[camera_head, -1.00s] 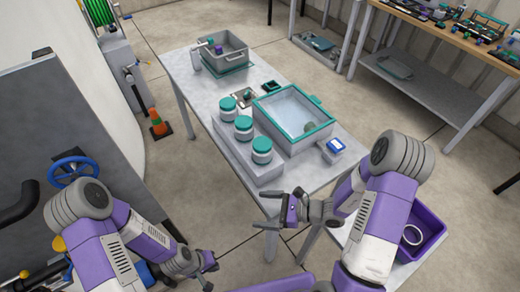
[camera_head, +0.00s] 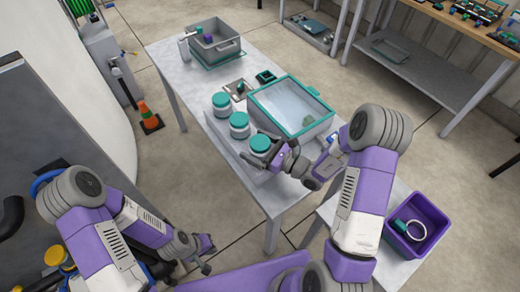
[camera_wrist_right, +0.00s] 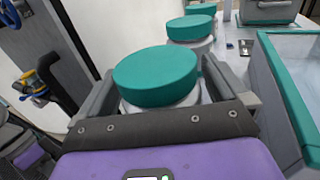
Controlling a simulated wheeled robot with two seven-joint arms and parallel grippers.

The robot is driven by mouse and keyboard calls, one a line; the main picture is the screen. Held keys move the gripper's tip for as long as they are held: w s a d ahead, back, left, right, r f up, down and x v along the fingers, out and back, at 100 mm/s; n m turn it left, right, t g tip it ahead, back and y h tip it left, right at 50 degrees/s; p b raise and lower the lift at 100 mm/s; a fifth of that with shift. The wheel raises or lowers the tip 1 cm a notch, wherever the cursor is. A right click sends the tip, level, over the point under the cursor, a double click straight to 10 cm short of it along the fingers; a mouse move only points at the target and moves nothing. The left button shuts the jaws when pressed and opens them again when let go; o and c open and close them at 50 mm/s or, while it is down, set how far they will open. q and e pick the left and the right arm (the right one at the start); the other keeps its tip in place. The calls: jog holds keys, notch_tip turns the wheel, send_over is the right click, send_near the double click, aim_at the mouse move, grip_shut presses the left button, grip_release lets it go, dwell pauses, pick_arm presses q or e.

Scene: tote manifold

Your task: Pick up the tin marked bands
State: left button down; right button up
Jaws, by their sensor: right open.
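Three white tins with teal lids stand in a row on a grey raised block (camera_head: 225,145) on the table: a far tin (camera_head: 221,105), a middle tin (camera_head: 239,125) and a near tin (camera_head: 260,146). No marking is readable on any of them, so I cannot tell which says bands. My right gripper (camera_head: 264,153) is at the near tin. In the right wrist view the near tin (camera_wrist_right: 156,77) stands between the open fingers, one on each side; contact is not clear. My left gripper (camera_head: 204,252) hangs low at the left, away from the table.
A teal-rimmed clear-topped box (camera_head: 290,105) stands close to the right of the tins. A grey tote (camera_head: 214,43) stands at the table's far end. A purple bin (camera_head: 418,225) holding a white ring is at the lower right. An orange cone (camera_head: 150,117) stands on the floor.

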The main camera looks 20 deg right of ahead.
jog(key=shift+w+a, duration=0.2)
jog(key=shift+w, duration=0.05)
jog(key=c, duration=1)
jog(key=shift+c, duration=0.2)
